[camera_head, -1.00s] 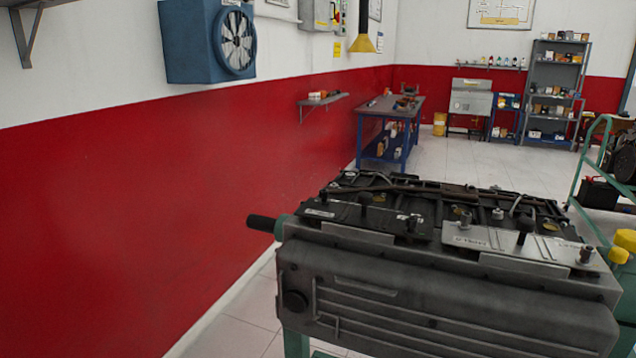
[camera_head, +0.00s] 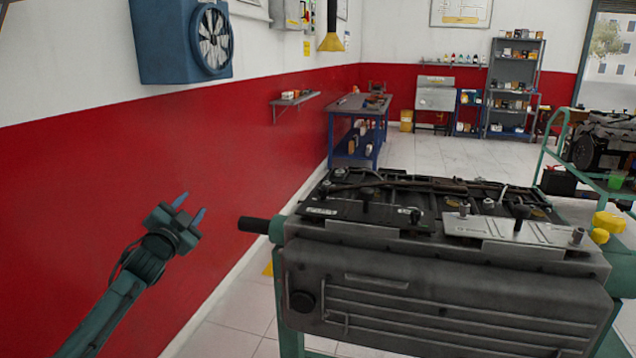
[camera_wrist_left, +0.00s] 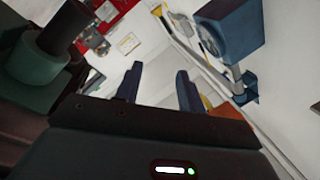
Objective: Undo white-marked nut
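The engine (camera_head: 440,292) stands on a green stand at the lower right, with black and silver plates on its top. Several dark knobs and small nuts stand up from these plates, among them a nut (camera_head: 578,235) at the right end of the silver plate and a small fitting (camera_head: 416,213) on the black plate. I cannot tell at this size which nut bears a white mark. My left gripper (camera_head: 190,207) is raised left of the engine, apart from it. Its two fingers are spread and empty, also in the left wrist view (camera_wrist_left: 158,88). My right gripper is not in view.
A dark handle (camera_head: 254,225) juts from the engine's left end toward my left gripper. The red wall (camera_head: 80,200) runs along the left. A blue workbench (camera_head: 358,105) and grey shelves (camera_head: 515,85) stand far back. A green trolley (camera_head: 580,170) is at the right.

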